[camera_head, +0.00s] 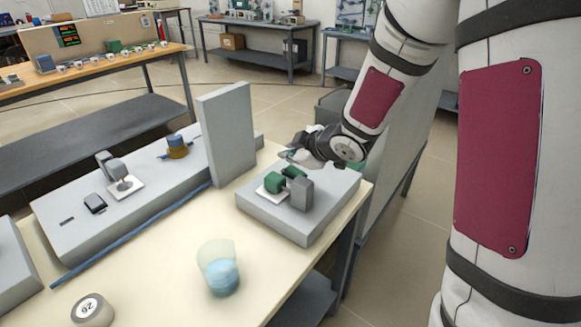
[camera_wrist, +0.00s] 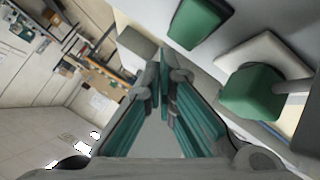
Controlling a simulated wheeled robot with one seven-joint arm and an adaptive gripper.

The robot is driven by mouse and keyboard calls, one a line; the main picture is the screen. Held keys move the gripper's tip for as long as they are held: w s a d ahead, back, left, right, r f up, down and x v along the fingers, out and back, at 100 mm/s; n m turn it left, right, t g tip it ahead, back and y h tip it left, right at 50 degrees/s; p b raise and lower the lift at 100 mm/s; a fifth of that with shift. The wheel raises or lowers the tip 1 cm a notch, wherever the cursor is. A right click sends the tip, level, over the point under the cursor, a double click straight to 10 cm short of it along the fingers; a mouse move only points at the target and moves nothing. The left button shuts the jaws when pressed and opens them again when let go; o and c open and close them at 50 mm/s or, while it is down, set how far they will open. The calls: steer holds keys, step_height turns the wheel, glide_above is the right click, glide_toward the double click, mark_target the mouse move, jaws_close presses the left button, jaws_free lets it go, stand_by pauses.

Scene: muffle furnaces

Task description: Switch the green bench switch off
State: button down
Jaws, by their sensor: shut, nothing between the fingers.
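A green switch block (camera_head: 274,182) sits on a white plate on top of a grey box (camera_head: 283,226) at the right end of the bench. In the wrist view this green block (camera_wrist: 252,92) has a grey bar at its right side, on the white plate (camera_wrist: 268,56). A second green piece (camera_head: 294,171) lies close behind it and also shows in the wrist view (camera_wrist: 198,22). My gripper (camera_wrist: 165,66) is shut and empty, beside the green pieces and apart from them. In the head view my gripper (camera_head: 297,153) is partly hidden at the box's far side.
A grey block (camera_head: 301,194) stands on the same box. A tall grey panel (camera_head: 226,134) rises to the left. A cup with blue contents (camera_head: 219,268) and a round weight (camera_head: 92,310) stand on the bench. A long grey unit (camera_head: 140,205) lies at the left.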

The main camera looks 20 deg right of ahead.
mark_target(292, 171)
steer(key=shift+f, duration=0.1)
stand_by(0.6)
steer(key=shift+f+b, duration=0.35)
steer(key=shift+w+a+f+b, duration=0.1)
steer(key=shift+f+b, duration=0.25)
stand_by(0.5)
steer(key=shift+r, duration=0.1)
steer(key=shift+r+p, duration=0.7)
steer(key=shift+p, duration=0.15)
steer(key=shift+r, duration=0.1)
steer(key=r+p, duration=0.5)
steer(key=shift+s+d, duration=0.25)
steer(key=shift+s, duration=0.15)
steer(key=shift+f, duration=0.1)
